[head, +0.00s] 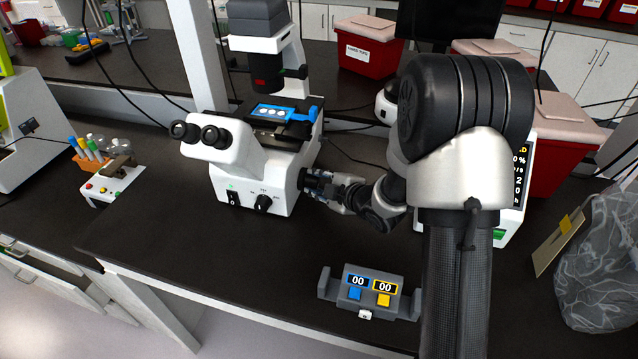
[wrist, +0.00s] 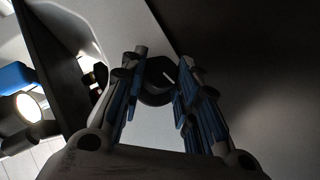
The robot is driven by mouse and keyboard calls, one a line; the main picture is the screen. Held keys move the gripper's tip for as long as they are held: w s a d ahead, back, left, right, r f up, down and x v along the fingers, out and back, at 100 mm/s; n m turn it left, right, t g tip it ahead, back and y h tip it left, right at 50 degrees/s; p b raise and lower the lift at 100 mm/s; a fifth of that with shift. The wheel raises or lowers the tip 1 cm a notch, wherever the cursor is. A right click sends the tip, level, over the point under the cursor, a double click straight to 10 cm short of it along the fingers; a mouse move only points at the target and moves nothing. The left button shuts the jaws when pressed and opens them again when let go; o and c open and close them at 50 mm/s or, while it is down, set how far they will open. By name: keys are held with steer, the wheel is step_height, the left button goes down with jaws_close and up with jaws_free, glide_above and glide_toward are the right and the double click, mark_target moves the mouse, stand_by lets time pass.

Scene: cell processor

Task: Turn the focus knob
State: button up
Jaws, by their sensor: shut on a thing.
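The white microscope (head: 240,160) stands on the dark bench with its eyepieces toward the left front. The focus knob (wrist: 157,82) is black with a white line and sits on the microscope's side; the line tilts up to the left in the wrist view. My gripper (head: 322,184) reaches in from the right at the microscope's right side. In the wrist view the fingers lie on either side of the knob and are shut on it. In the head view the knob is mostly hidden by my gripper. Another black knob (head: 263,204) is on the microscope's front face.
A blue plate holder (head: 272,112) rests on the microscope stage. A grey counter with two displays (head: 368,288) stands at the front of the bench. The bench left of the counter is clear.

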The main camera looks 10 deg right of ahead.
steer(key=o, duration=1.1)
steer(key=shift+a, duration=0.1)
steer(key=shift+c, duration=0.2)
steer(key=v, duration=1.2)
